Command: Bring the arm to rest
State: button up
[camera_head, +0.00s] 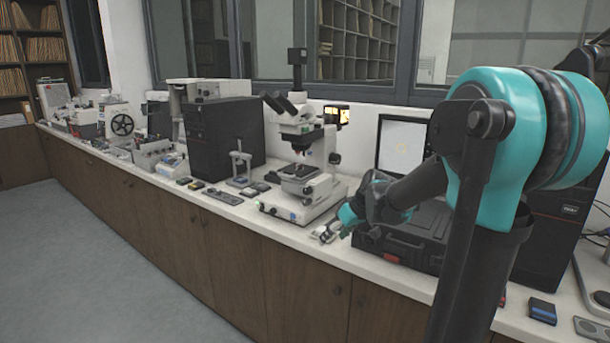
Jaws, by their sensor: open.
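My arm (520,130), teal and dark grey, rises at the right and reaches down and left over the bench. My gripper (338,226) is at its end, low over the worktop in front of the microscope and beside the black case. Its fingers are small in the picture but stand open. I see nothing held between them. A small pale item lies by the fingertips; whether they touch it I cannot tell.
A white microscope (300,160) stands behind and left of my gripper. A black case (410,238) lies under my forearm. A small press (240,168) and a dark computer tower (222,132) stand further left. The floor (110,250) is clear.

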jog(key=s+d+f+m+h, duration=0.1)
jog(key=s+d+f+m, duration=0.1)
jog(key=s, duration=0.6)
jog(key=s+d+f+m+h, duration=0.2)
jog(key=s+d+f, duration=0.2)
jog(key=s, duration=0.3)
jog(key=s+d+f+m+h, duration=0.1)
jog(key=s+d+f, duration=0.3)
jog(key=s, duration=0.4)
jog(key=shift+s+f+m+h, duration=0.3)
jog(key=shift+s+f+m, duration=0.05)
jog(key=shift+f+m, duration=0.5)
